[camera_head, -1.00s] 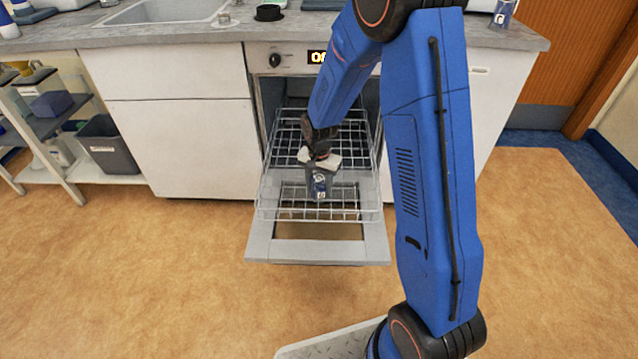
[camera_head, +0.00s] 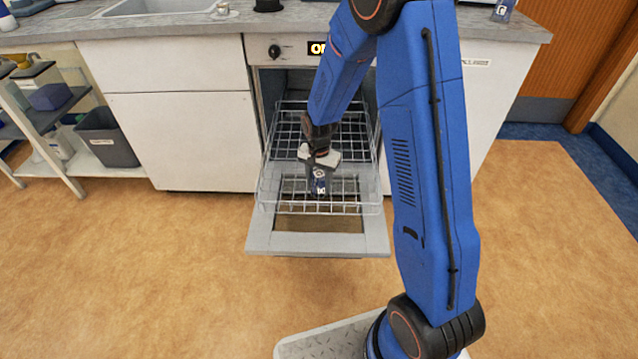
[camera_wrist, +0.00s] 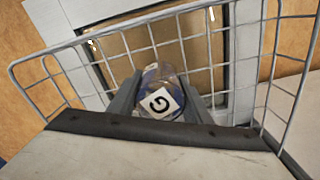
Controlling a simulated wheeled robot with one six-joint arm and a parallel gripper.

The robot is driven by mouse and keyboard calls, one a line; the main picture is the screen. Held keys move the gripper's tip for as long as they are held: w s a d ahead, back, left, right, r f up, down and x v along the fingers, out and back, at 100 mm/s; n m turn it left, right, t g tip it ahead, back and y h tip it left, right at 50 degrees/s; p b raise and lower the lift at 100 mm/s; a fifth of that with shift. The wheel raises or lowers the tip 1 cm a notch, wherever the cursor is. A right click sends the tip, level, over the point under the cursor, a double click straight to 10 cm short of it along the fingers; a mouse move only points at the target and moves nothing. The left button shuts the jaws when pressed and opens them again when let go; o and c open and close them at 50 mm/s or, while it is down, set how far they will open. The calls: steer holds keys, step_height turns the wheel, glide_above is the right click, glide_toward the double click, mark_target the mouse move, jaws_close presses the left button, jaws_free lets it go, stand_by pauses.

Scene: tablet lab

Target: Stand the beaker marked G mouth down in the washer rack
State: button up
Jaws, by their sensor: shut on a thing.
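The beaker marked G (camera_wrist: 163,82) is a clear vessel with a white label and a dark G, held between my gripper's two fingers (camera_wrist: 160,97) in the wrist view. In the head view the beaker (camera_head: 319,185) hangs below my gripper (camera_head: 319,168). The washer rack (camera_head: 320,206) is a wire basket pulled out over the lowered washer door. The beaker is over or within the front part of the rack. I cannot tell whether it touches the wires. Which end is the mouth is unclear.
The washer door (camera_head: 262,238) lies open below the rack. White cabinets (camera_head: 185,125) flank the washer under a grey counter (camera_head: 150,30). A dark bin (camera_head: 110,145) stands on a shelf at the left. The floor in front is clear.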

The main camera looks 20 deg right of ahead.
steer(key=shift+f, duration=0.25)
steer(key=o, duration=1.1)
steer(key=shift+o, duration=0.2)
steer(key=shift+r, duration=0.1)
step_height(320, 180, up, 17)
steer(key=s+d+r+n+t, duration=0.1)
steer(key=s+d+r+n, duration=0.1)
steer(key=s+r, duration=0.55)
steer(key=s+d+r+n+t, duration=0.1)
steer(key=s+r+n, duration=0.1)
steer(key=s, duration=0.6)
steer(key=s+d+r+n+t, duration=0.1)
steer(key=s+d+r+n, duration=0.1)
steer(key=s, duration=0.7)
steer(key=s+d+r+n+t, duration=0.1)
steer(key=s+d+r+n, duration=0.1)
steer(key=s, duration=0.7)
steer(key=shift+r+t, duration=0.4)
steer(key=shift+r, duration=0.45)
